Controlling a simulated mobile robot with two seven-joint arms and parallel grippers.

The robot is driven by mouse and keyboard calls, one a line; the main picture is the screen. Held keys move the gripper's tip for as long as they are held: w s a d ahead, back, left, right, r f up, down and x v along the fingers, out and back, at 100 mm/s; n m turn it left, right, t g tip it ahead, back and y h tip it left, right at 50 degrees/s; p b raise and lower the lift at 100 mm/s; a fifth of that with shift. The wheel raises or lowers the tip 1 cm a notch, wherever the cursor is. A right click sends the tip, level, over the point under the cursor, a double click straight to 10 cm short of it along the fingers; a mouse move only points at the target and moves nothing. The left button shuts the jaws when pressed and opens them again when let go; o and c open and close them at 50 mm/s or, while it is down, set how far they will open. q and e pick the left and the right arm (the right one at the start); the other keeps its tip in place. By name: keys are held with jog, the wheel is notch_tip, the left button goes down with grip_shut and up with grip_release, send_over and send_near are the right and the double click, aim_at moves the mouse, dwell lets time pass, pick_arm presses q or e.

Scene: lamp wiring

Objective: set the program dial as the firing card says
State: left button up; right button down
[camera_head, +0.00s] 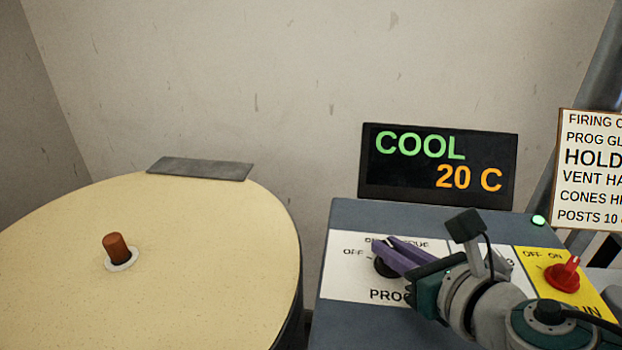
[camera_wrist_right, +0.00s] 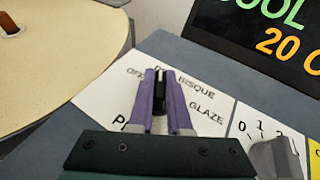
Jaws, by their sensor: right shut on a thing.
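The black program dial (camera_head: 384,267) sits on a white label plate on the control box, partly hidden by my right gripper (camera_head: 382,248). In the right wrist view my right gripper (camera_wrist_right: 161,84) has its purple fingers shut on the dial (camera_wrist_right: 159,84), one on each side. OFF, a partly covered label, BISQUE and GLAZE are printed around it. The knob points upward in that view, near the covered label; its exact setting is hard to tell. The firing card (camera_head: 592,165) is cut off at the right; a line reads "PROG GL". My left gripper is not in view.
A display (camera_head: 438,165) behind the box reads COOL, 20 C. A red OFF/ON switch (camera_head: 563,275) on yellow is right of my gripper. A grey knob (camera_wrist_right: 274,158) stands by a numbered scale. A round cream kiln lid (camera_head: 190,255) with a brown plug (camera_head: 116,247) is at left.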

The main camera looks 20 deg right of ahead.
jog(key=shift+s+a+f+m+h+p, duration=0.1)
jog(key=shift+m+h+p, duration=0.2)
jog(key=shift+m+h, duration=0.8)
jog(key=m+g+h, duration=0.1)
jog(key=m+h, duration=0.1)
jog(key=h, duration=0.1)
jog(key=shift+f, duration=0.1)
jog(key=shift+f+m+g+h+b, duration=0.1)
jog(key=shift+m+g+h+b, duration=0.3)
jog(key=shift+m+g+h, duration=0.55)
jog(key=m+g+h+b, duration=0.1)
jog(key=m+h+b, duration=0.1)
jog(key=m, duration=0.1)
jog(key=shift+f+g+h, duration=0.1)
jog(key=shift+g+h, duration=0.15)
jog(key=shift+g, duration=0.1)
jog(key=m+g+h+b, duration=0.1)
jog(key=m+g+b, duration=0.3)
jog(key=b, duration=0.3)
jog(key=m+g+h+b, duration=0.2)
jog(key=m+g+b, duration=0.3)
jog(key=b, duration=0.3)
jog(key=shift+f+m+g, duration=0.1)
jog(key=shift+m+g, duration=0.15)
jog(key=shift+g, duration=0.35)
jog(key=shift+m+g+b, duration=0.3)
jog(key=shift+b, duration=0.55)
jog(key=shift+r+g, duration=0.2)
jog(key=shift+g, duration=0.1)
